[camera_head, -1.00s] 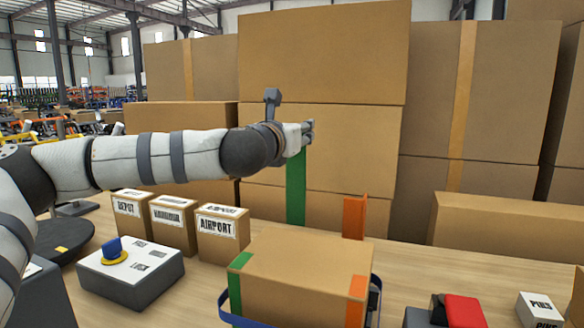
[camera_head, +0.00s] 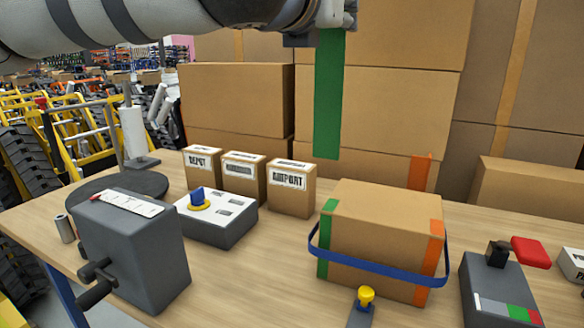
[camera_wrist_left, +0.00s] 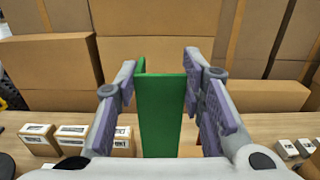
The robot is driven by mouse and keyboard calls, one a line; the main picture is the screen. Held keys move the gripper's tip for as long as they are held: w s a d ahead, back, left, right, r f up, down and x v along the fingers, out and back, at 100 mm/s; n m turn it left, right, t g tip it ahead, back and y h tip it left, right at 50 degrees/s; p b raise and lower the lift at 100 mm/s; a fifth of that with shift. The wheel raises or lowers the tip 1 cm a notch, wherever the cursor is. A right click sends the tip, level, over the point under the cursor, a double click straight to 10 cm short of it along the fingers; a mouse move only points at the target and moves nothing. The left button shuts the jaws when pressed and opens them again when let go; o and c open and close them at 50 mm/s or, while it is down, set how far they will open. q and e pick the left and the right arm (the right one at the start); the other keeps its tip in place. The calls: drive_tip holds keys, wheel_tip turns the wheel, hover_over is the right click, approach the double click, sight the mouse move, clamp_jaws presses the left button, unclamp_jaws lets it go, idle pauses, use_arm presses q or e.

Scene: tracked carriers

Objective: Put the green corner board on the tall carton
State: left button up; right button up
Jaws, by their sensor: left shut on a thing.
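My left gripper (camera_head: 335,22) is at the top of the head view, shut on the upper part of the green corner board (camera_head: 328,95). The board hangs upright in the air, behind and above the brown carton (camera_head: 372,235) on the table. In the left wrist view the green board (camera_wrist_left: 162,115) stands between the two fingers (camera_wrist_left: 160,78). The carton has a green strip on its left front edge and an orange one on its right. A blue strap (camera_head: 375,268) loops around it. An orange corner board (camera_head: 420,172) stands upright behind the carton. My right gripper is not in view.
Small labelled boxes (camera_head: 291,190) stand left of the carton. A white-topped box with a blue knob (camera_head: 215,215) and a grey crank box (camera_head: 132,250) are further left. A red-handled device (camera_head: 500,285) stands right. Large cartons (camera_head: 395,100) wall the back.

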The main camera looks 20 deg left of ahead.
use_arm(q)
wheel_tip(320, 180, down, 28)
drive_tip(key=b, duration=0.4)
drive_tip(key=shift+w+d+r, duration=0.15)
drive_tip(key=shift+w+r, duration=0.05)
drive_tip(key=shift+w, duration=0.05)
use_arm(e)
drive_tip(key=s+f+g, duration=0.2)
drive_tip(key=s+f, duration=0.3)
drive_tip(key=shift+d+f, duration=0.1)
use_arm(q)
drive_tip(key=shift+f, duration=0.2)
drive_tip(key=o, duration=1.2)
drive_tip(key=shift+o, duration=0.2)
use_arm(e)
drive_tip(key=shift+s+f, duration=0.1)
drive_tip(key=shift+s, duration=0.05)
